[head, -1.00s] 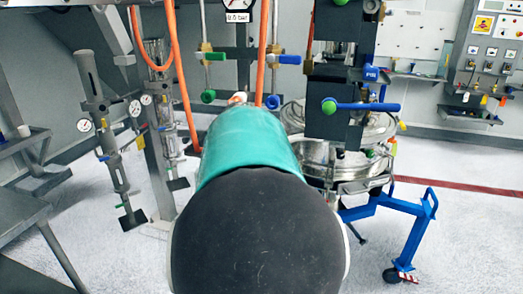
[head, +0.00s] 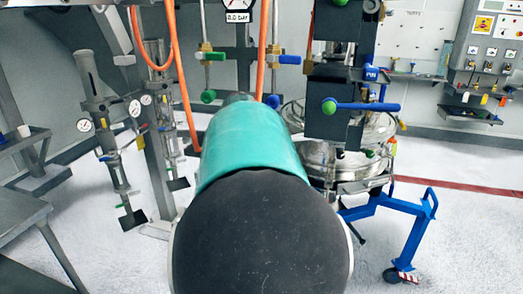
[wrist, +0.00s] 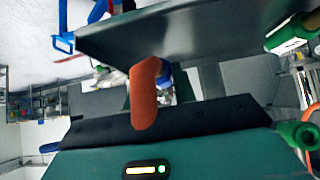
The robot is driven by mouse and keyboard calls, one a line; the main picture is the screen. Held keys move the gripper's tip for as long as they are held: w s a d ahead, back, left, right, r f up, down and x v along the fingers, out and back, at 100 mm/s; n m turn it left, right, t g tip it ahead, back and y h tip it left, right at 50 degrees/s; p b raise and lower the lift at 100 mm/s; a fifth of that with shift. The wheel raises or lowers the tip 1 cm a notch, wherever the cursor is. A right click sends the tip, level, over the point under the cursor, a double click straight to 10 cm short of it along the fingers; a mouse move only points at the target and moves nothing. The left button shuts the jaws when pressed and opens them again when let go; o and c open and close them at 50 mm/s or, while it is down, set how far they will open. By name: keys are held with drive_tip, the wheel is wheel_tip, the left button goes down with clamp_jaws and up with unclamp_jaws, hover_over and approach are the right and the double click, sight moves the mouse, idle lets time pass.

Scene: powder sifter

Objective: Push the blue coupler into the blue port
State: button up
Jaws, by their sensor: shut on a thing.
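In the wrist view, an orange hose end (wrist: 147,92) stands in front of my gripper (wrist: 165,82), with a blue collar, apparently the blue coupler (wrist: 165,73), just behind it. The gripper is shut on the coupler; the hose hides much of the grip. In the head view my own arm hides the gripper and the coupler. A blue fitting (head: 272,101) sits at the foot of a vertical pipe just beyond the arm; I cannot tell whether it is the blue port. Contact between coupler and port is not visible.
A dark plate (wrist: 190,32) spans the upper wrist view, close ahead. Green knobs (wrist: 300,134) stand at its right. In the head view, orange hoses (head: 180,80) hang left of centre. A dark column with a blue lever (head: 368,106) and a steel sifter (head: 345,165) stand at right.

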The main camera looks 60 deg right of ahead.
drive_tip(key=shift+r, duration=2.1)
clamp_jaws()
